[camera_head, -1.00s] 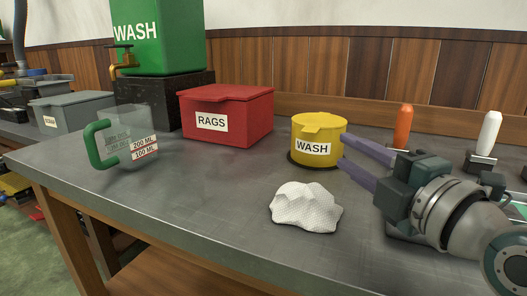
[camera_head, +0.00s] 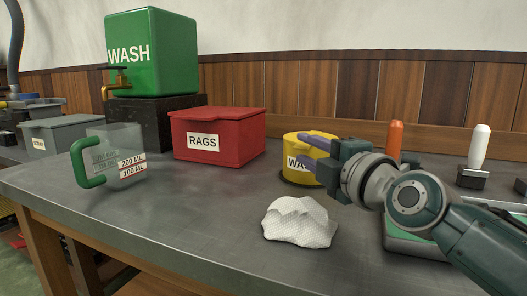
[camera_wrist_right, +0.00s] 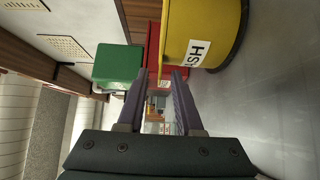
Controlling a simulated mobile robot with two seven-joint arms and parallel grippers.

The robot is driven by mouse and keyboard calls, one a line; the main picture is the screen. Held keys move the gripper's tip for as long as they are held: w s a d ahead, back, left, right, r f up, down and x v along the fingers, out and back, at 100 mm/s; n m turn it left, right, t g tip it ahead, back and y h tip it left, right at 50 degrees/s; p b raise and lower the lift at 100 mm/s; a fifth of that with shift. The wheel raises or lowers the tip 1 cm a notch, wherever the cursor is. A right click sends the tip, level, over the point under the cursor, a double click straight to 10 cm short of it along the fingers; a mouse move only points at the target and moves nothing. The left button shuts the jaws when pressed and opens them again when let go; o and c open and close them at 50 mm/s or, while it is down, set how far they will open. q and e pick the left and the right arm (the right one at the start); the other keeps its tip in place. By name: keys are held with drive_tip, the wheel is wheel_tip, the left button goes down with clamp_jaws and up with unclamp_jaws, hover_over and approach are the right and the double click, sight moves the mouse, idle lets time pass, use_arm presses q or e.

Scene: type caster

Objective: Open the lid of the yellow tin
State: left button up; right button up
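The yellow tin (camera_head: 295,174) stands on the bench with its lid (camera_head: 294,138) down on it, partly hidden by my right gripper. My right gripper (camera_head: 303,143) reaches in from the right, its two purple fingers level with the top of the tin. In the right wrist view the tin (camera_wrist_right: 207,22) fills the upper right. Its lid tab (camera_wrist_right: 161,70) points into the gap between the open fingertips (camera_wrist_right: 158,73). I see no finger clearly touching the tab. My left gripper is not in view.
A crumpled white cloth (camera_head: 299,222) lies in front of the tin. A red RAGS box (camera_head: 219,150) stands to its left, then a clear measuring jug (camera_head: 119,158) with a green handle. An orange-handled tool (camera_head: 395,138) and a white-handled one (camera_head: 479,145) stand at right. The front left bench is clear.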

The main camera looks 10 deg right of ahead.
clamp_jaws()
idle(1.3)
